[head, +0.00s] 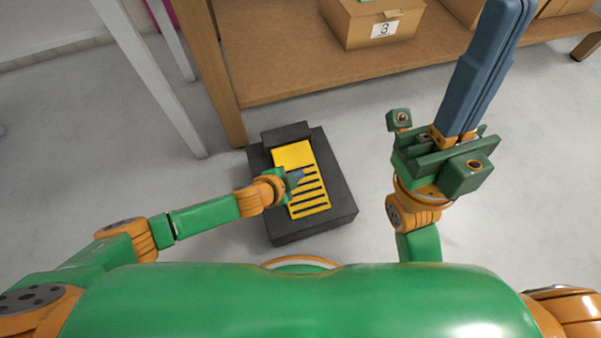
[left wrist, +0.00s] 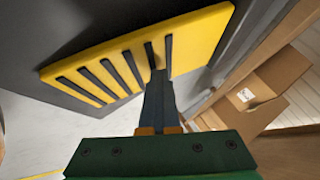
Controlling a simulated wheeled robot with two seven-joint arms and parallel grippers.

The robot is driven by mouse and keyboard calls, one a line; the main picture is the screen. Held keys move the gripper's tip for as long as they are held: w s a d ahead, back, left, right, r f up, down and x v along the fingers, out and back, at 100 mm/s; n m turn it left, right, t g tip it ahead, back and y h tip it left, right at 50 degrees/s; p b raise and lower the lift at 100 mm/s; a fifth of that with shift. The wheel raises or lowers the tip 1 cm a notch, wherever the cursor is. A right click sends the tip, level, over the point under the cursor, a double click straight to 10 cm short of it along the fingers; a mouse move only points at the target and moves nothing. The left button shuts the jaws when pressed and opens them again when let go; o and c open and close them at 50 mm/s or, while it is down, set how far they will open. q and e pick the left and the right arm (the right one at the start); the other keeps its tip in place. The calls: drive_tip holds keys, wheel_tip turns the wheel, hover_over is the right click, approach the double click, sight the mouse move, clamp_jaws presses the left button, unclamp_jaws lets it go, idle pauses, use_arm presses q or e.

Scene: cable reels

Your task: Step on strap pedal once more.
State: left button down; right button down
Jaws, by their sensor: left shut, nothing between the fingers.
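The strap pedal is a yellow plate with black slots (head: 305,192) set in a dark grey floor unit (head: 340,200). My left gripper (head: 299,176) is shut and empty, over the middle of the yellow plate in the head view. In the left wrist view the yellow plate (left wrist: 205,40) fills the upper middle, tilted. The left fingertips (left wrist: 157,75) reach its slotted face and seem to touch it; I cannot tell how far the plate is pressed. My right gripper (head: 508,12) is raised at the right, its long blue fingers together and nothing between them.
A wooden bench with a low shelf (head: 285,65) stands just beyond the pedal, its leg (head: 218,85) close to the unit. A cardboard box marked 3 (head: 365,25) sits on the shelf. Grey floor (head: 120,150) is clear on the left.

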use_arm(q)
drive_tip(key=shift+r+p, duration=1.55)
drive_tip(key=shift+p, duration=0.4)
wheel_tip(320, 180, up, 5)
drive_tip(key=p, duration=0.5)
